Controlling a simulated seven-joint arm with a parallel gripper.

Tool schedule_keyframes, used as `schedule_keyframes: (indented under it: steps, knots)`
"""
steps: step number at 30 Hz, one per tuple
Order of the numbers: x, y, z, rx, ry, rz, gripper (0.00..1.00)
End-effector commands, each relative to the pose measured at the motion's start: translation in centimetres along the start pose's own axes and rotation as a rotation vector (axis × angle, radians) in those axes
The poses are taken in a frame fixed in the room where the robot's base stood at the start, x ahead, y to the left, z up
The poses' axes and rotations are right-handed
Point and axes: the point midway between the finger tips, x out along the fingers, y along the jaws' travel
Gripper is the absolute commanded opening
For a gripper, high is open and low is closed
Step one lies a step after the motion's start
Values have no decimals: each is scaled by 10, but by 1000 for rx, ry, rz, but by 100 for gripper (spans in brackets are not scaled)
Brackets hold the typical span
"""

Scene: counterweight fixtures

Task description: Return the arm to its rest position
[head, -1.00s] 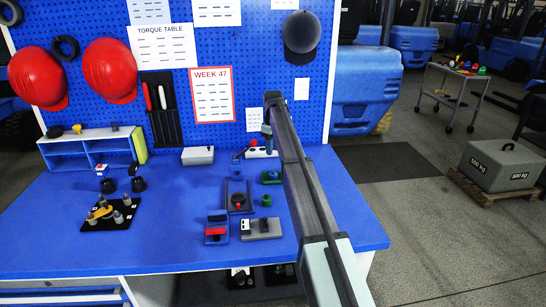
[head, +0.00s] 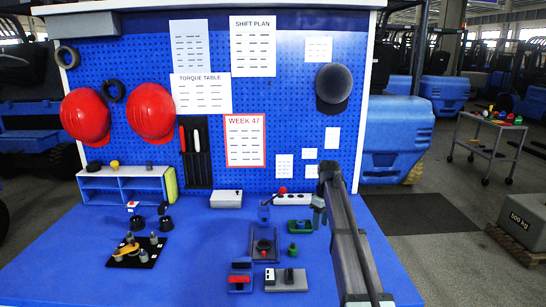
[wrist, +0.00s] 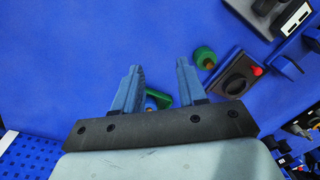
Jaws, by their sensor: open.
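My gripper (head: 318,208) hangs at the far end of my arm, above the back right of the blue table (head: 200,270). In the wrist view my gripper (wrist: 158,68) is open, with two blue-grey fingers apart and nothing between their tips. A green fixture (head: 300,227) stands near it; in the wrist view this green fixture (wrist: 158,98) shows partly behind the fingers. A green round piece (wrist: 205,57) lies just right of the fingers, apart from them.
A dark fixture (head: 263,248), a grey block (head: 287,280) and a red-and-blue block (head: 240,277) stand left of my arm. A white box (head: 226,199) and grey strip (head: 293,199) are behind. A black plate (head: 138,250) with pegs is left. The front left table is clear.

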Motion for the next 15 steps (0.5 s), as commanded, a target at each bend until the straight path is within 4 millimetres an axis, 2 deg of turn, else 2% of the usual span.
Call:
schedule_keyframes:
  steps: [1, 6, 12, 15]
  knots:
    - [14, -20, 41, 21, 1, -20, 41]
    - [46, -63, 132, 87, 4, -85, 41]
    - [77, -118, 220, 157, 10, -156, 41]
    - [92, -142, 252, 191, 8, -186, 41]
